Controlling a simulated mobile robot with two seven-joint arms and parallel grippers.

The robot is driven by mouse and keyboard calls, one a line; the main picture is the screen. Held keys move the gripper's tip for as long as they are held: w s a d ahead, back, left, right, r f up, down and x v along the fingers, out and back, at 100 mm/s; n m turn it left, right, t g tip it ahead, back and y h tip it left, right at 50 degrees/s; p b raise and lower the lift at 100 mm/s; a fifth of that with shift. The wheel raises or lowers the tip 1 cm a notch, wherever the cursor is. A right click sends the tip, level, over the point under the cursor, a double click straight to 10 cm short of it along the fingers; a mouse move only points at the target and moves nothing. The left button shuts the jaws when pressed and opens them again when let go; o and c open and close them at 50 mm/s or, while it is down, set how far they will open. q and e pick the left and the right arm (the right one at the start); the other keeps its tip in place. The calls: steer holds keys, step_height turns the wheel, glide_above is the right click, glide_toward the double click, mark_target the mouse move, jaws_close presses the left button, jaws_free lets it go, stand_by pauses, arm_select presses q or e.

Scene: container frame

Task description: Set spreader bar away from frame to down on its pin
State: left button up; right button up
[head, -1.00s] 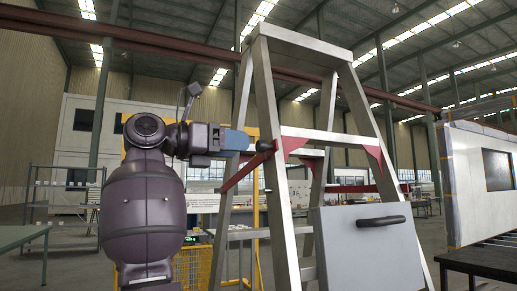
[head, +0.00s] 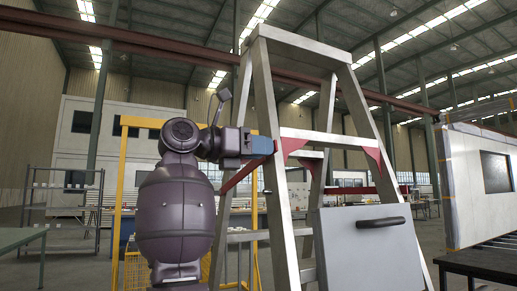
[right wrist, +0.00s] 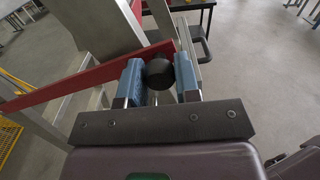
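A grey metal stepladder (head: 268,140) stands upright in the middle of the head view, its legs spread. The red spreader bar (head: 238,178) slants between its legs; in the right wrist view the red bar (right wrist: 88,77) runs up from the left behind the fingers. My right gripper (head: 268,146) is at the front leg, at the bar's upper end. In the right wrist view a black round knob (right wrist: 159,73) sits between the blue fingertips of my right gripper (right wrist: 160,78). It nearly fills the gap; firm contact is unclear. My left gripper is out of view.
A grey box with a black handle (head: 366,245) is in front of the ladder's lower right. A yellow frame (head: 119,185) stands behind my right arm. A dark table (head: 480,263) is at the right, and a wall panel (head: 470,185) stands behind it.

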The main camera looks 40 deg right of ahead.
jaws_close()
steer(key=f+m+b, duration=0.1)
steer(key=f, duration=0.5)
steer(key=f+m+b, duration=0.1)
steer(key=f, duration=0.2)
steer(key=shift+s+a+f+m+b, duration=0.15)
steer(key=shift+s+f+m+b, duration=0.05)
steer(key=shift+s+m+b, duration=0.15)
steer(key=shift+s+f, duration=0.1)
steer(key=shift+f, duration=0.2)
steer(key=shift+f+m, duration=0.1)
steer(key=shift+m, duration=0.15)
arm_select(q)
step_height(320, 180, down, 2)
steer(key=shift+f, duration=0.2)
arm_select(e)
steer(key=shift+f, duration=0.1)
steer(key=shift+o, duration=1.3)
jaws_free()
steer(key=o, duration=0.3)
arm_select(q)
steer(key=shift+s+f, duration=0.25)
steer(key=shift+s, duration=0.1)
arm_select(e)
steer(key=shift+s, duration=0.1)
steer(key=shift+r, duration=0.2)
